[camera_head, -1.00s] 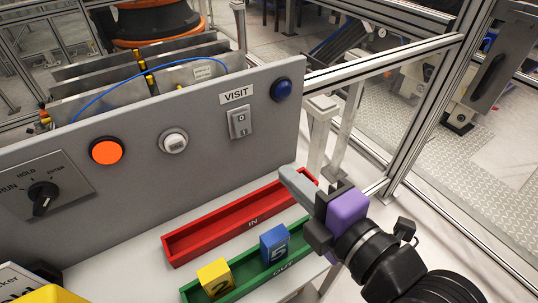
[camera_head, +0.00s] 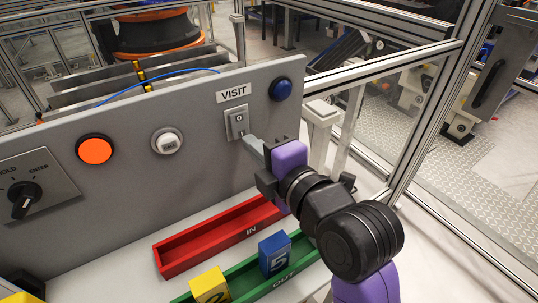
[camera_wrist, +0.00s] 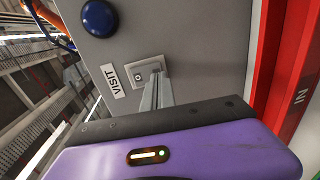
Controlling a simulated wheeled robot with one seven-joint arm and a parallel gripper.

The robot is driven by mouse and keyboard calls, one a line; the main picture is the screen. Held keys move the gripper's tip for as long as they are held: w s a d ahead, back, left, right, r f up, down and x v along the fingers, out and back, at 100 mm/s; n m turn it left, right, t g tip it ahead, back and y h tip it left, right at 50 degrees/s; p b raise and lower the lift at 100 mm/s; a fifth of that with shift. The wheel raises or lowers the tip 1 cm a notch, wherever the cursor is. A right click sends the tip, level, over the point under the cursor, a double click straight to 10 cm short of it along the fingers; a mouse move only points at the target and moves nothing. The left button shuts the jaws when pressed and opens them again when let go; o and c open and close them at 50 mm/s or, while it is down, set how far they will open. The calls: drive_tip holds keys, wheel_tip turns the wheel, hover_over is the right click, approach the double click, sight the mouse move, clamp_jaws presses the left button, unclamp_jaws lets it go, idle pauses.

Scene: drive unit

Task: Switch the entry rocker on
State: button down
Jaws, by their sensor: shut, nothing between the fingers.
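The only rocker switch (camera_head: 238,119) in view sits on the grey panel under a VISIT label (camera_head: 234,93). Its upper half is marked O; the lower half is partly covered by my fingertips. My gripper (camera_head: 248,141) is shut and empty, its narrow fingers pointing at the rocker's lower half. In the wrist view, the rocker (camera_wrist: 138,77) shows its O, while the fingertips (camera_wrist: 157,74) cover its other end. I cannot tell whether the fingertips touch it, or which way it is tipped.
The panel also carries a blue button (camera_head: 281,90), a white button (camera_head: 167,141), an orange button (camera_head: 95,149) and a black selector knob (camera_head: 25,200). Below lie a red IN tray (camera_head: 220,236) and a green OUT tray (camera_head: 246,278) with yellow and blue numbered blocks.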

drive_tip(key=shift+x, duration=0.95)
drive_tip(key=shift+f, duration=0.1)
drive_tip(key=shift+w+a+t+b, duration=0.15)
drive_tip(key=shift+t+b, duration=0.15)
drive_tip(key=shift+b, duration=0.55)
